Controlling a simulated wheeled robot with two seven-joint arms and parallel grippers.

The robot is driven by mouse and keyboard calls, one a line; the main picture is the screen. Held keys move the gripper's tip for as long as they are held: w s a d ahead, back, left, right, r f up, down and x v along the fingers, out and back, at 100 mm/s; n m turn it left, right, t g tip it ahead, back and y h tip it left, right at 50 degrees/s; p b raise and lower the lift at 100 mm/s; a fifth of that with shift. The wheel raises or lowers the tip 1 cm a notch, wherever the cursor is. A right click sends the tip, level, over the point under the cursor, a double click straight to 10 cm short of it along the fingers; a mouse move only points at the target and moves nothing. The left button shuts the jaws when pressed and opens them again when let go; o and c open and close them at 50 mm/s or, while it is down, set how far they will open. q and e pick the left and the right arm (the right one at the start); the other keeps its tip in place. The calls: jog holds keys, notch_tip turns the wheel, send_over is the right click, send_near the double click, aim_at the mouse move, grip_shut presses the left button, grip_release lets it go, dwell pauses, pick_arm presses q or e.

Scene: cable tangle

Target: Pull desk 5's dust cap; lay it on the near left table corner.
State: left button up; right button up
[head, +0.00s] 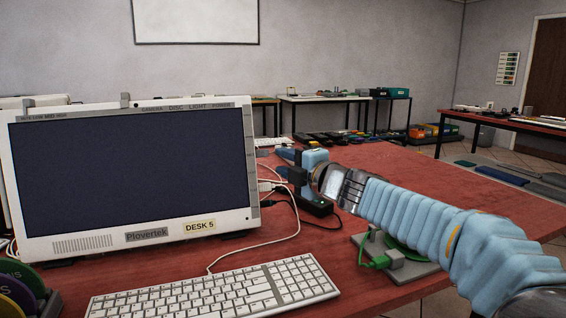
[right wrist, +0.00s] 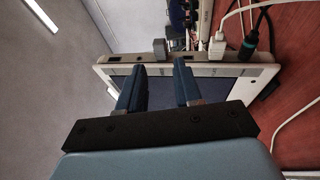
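The monitor (head: 130,170) labelled DESK 5 stands on the red table (head: 385,170). My right gripper (head: 283,163) is beside its right edge. In the right wrist view my right gripper (right wrist: 158,76) is open, its two blue fingers apart with nothing between them. A small grey block (right wrist: 160,47), which looks like the dust cap, sits on the monitor's side edge just beyond the fingertips, roughly in line with the gap. A white plug (right wrist: 217,46) and a dark plug (right wrist: 248,48) sit farther along that edge. My left gripper is not in view. The near left table corner is not clearly visible.
A white keyboard (head: 215,288) lies before the monitor. White and black cables run along its right side. A grey base with a green plug (head: 376,262) lies under my right arm. Round coloured discs (head: 22,290) stand at the lower left.

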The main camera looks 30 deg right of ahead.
aim_at(266, 154)
jog(key=shift+w+a, duration=0.2)
jog(key=shift+w, duration=3.35)
jog(key=shift+c, duration=0.2)
grip_shut()
